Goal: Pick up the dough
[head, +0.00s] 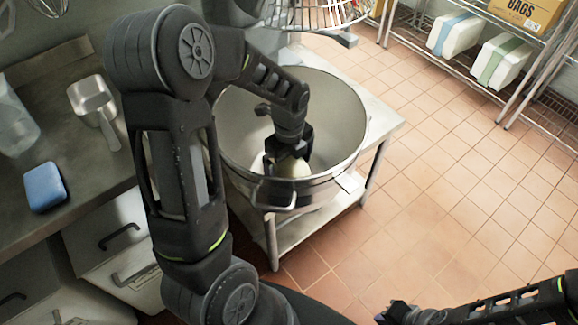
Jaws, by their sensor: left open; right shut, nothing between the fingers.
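The dough (292,167) is a pale lump inside the large steel mixing bowl (347,117), near the bowl's front wall. My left arm reaches over the bowl's left rim, and my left gripper (287,158) points down into it at the dough. The gripper is open and partly covers the dough; whether its fingers touch the dough cannot be told. My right gripper (384,318) is at the bottom edge of the view, away from the bowl. It is shut and empty, and only partly shown.
The bowl stands at a steel table (385,126) with a lower shelf. At left, a counter holds a blue sponge-like block (44,187), a metal scoop (92,100) and a clear container (15,125). A wire whisk guard (318,12) hangs above the bowl. Tiled floor at right is clear.

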